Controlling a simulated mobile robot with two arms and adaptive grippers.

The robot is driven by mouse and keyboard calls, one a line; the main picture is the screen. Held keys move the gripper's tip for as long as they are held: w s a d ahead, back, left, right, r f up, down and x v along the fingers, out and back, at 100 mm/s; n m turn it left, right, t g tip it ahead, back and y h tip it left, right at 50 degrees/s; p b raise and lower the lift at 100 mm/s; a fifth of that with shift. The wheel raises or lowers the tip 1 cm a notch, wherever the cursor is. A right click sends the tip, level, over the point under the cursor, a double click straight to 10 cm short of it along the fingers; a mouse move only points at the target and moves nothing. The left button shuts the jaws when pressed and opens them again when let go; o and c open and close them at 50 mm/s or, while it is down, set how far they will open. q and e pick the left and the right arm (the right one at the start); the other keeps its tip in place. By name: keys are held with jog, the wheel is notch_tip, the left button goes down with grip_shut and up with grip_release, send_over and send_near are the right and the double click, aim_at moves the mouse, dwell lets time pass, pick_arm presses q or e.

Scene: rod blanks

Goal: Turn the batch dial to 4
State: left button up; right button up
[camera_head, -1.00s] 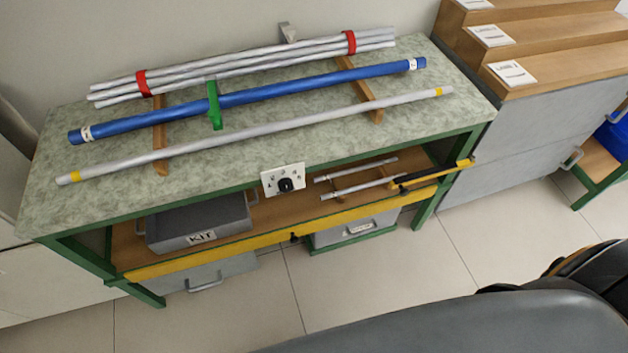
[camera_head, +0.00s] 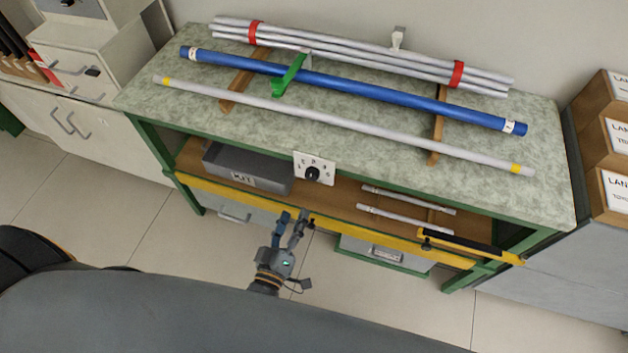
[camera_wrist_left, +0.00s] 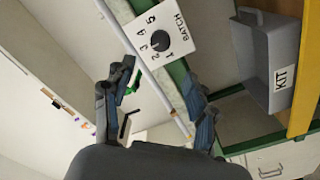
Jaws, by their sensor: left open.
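The batch dial is a black round knob (camera_head: 312,174) on a white plate (camera_head: 328,163) at the front edge of the bench. In the left wrist view the plate (camera_wrist_left: 182,45) reads BATCH, with the numbers 1 to 5 around the knob (camera_wrist_left: 160,40). I cannot tell which number the knob points to. My left gripper (camera_head: 293,215) is open and empty, in front of the bench, below and a little left of the dial and apart from it. Its two fingers (camera_wrist_left: 162,98) frame the lower middle of the wrist view. My right gripper is not in view.
A grey KIT bin (camera_head: 247,170) sits on the shelf left of the dial, and short rods (camera_head: 405,218) lie right of it. A yellow rail (camera_head: 360,228) runs along the shelf front. Long rods, including a blue one (camera_head: 400,96), lie on the bench top.

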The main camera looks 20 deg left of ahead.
aim_at(311, 177)
pick_arm(q)
jog(key=w, duration=1.1)
jog(key=shift+w+d+p, duration=0.2)
jog(key=shift+d+p, duration=0.05)
jog(key=shift+p, duration=0.15)
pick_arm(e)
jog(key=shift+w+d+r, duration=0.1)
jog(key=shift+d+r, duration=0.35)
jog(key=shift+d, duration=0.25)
pick_arm(q)
jog(key=c, duration=1.1)
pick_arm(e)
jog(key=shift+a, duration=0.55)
